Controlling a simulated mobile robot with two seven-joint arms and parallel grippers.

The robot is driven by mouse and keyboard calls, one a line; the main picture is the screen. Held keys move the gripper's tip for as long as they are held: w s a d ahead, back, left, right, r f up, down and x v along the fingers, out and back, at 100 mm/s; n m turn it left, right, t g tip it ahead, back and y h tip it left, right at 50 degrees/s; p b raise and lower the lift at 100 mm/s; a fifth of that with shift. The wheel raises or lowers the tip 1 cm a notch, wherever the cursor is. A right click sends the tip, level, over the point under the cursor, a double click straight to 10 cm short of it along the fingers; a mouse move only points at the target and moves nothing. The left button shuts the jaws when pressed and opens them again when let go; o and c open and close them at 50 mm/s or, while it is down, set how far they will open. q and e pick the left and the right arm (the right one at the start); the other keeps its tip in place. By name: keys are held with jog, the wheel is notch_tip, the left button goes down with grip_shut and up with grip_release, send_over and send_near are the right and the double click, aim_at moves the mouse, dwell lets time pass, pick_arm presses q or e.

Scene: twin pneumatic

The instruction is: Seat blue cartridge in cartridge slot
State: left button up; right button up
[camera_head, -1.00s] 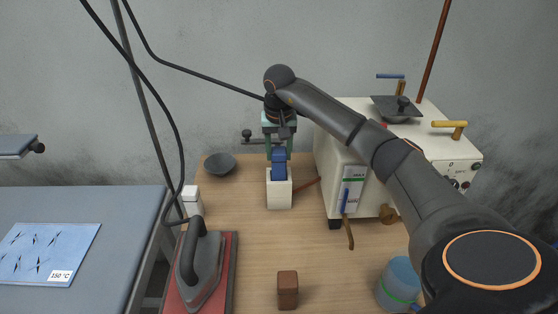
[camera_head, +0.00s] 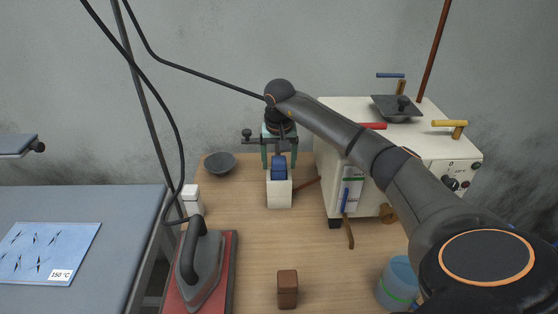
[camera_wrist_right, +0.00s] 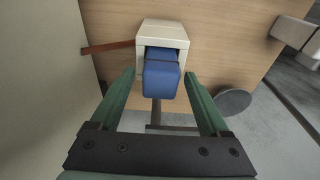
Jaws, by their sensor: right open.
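The blue cartridge (camera_head: 278,168) stands in the white block (camera_head: 279,196) that has the cartridge slot, on the wooden table. Its lower part is hidden inside the block, and its upper part sticks out. In the right wrist view the cartridge (camera_wrist_right: 162,78) projects from the opening of the white block (camera_wrist_right: 163,31). My right gripper (camera_head: 279,162) is open, its green fingers on either side of the cartridge with a gap on both sides. The right wrist view also shows these fingers apart (camera_wrist_right: 159,77). My left gripper is not in view.
A cream machine (camera_head: 335,180) with levers stands right of the block. An iron (camera_head: 202,265) on a red pad is front left, a brown block (camera_head: 287,289) front centre, a blue cup (camera_head: 399,281) front right. A dark dish (camera_head: 219,165) lies behind left.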

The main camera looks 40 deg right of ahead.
jog(key=shift+r, duration=0.1)
notch_tip(320, 180, up, 12)
jog(key=s+a, duration=0.1)
jog(key=shift+s, duration=0.15)
jog(key=shift+a, duration=0.1)
dwell(0.6)
